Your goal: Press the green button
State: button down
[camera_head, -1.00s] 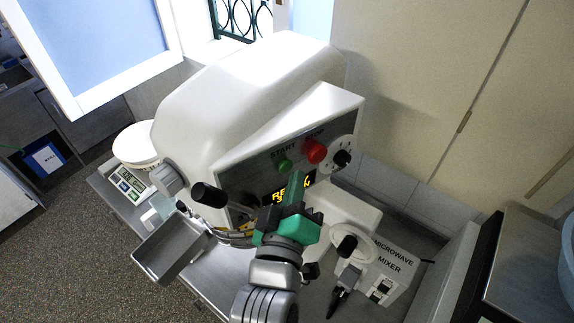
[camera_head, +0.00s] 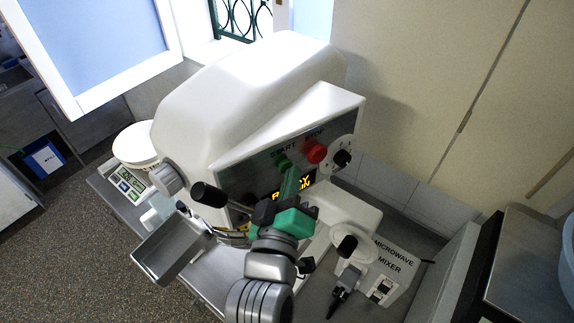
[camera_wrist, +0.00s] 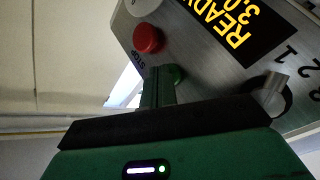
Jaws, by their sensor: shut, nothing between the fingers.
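The green START button (camera_head: 285,163) sits on the slanted metal panel of the white machine (camera_head: 250,95), left of the red STOP button (camera_head: 316,152). In the wrist view the green button (camera_wrist: 176,75) shows partly behind my fingers, below the red button (camera_wrist: 148,38). My gripper (camera_head: 287,172) is shut and empty, with its green fingertips over the lower edge of the green button. In the wrist view the fingertips (camera_wrist: 158,75) overlap the button's left side. I cannot tell whether they touch it or how far in it is.
A yellow-lit display (camera_head: 292,189) reading READY lies below the buttons. A microwave mixer box (camera_head: 385,273) stands at lower right.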

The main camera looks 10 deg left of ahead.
jog(key=shift+w+a, duration=0.2)
dwell(0.6)
jog(key=shift+s+d+p, duration=0.4)
jog(key=shift+s+d, duration=0.15)
jog(key=shift+s, duration=0.1)
jog(key=s+d+p, duration=0.2)
jog(key=s+d, duration=0.1)
jog(key=shift+s+d, duration=0.15)
jog(key=shift+s, duration=0.25)
dwell(0.6)
